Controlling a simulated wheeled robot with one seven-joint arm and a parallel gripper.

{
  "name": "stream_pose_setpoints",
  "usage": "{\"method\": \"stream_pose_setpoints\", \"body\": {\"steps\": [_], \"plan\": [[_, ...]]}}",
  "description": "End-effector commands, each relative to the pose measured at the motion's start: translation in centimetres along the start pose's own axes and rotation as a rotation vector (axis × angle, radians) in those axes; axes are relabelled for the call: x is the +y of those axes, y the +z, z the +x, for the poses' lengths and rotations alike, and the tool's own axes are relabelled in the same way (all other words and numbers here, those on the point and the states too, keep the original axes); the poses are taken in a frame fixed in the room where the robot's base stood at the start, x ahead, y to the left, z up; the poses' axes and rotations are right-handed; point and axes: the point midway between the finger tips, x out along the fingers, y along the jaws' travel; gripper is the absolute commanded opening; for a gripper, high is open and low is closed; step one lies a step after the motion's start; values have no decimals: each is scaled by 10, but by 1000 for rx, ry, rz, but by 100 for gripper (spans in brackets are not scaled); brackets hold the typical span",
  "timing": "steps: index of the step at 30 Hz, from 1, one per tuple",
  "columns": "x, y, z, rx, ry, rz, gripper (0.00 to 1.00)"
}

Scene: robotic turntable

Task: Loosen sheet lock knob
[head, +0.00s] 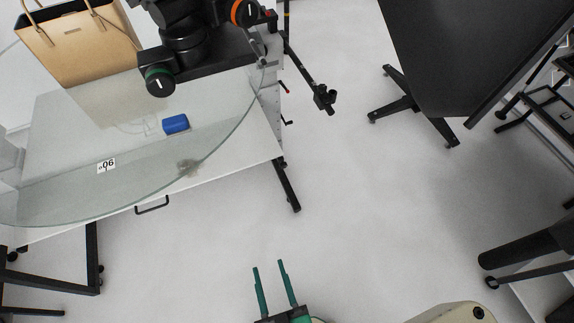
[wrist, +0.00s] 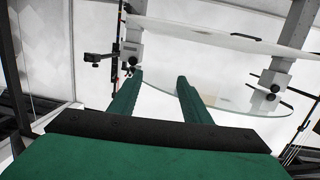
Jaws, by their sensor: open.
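My gripper (head: 268,265) is low in the head view, open and empty, its two green fingers apart. It is over bare floor, well short of the turntable. In the wrist view its fingers (wrist: 160,76) point toward the turntable's side. Small dark handles with red parts (head: 286,89) show on the side of the turntable's frame in the head view. A black bracket (head: 325,97) sits at the end of a dark bar beside them and also shows in the wrist view (wrist: 95,58). I cannot tell which of these is the sheet lock knob. My gripper touches none of them.
The round glass plate (head: 60,205) carries a tan bag (head: 80,50) and a blue block (head: 176,124). A black arm-like device (head: 185,45) stands at the plate's back. A dark panel on a stand (head: 460,50) is at upper right. Floor between is clear.

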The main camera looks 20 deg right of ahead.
Motion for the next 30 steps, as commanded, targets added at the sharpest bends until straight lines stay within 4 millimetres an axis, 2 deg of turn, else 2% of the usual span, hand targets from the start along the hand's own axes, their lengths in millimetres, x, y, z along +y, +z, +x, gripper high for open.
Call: {"method": "stream_pose_setpoints", "body": {"steps": [1,9,16,21,27,30], "plan": [[6,12,17,28,16,-5,44],[36,64,100,129,45,-22,44],[68,99,179,172,12,-27,44],[101,121,236,172,-23,-20,44],[141,136,287,148,-62,1,44],[155,141,302,135,-76,10,44]]}}
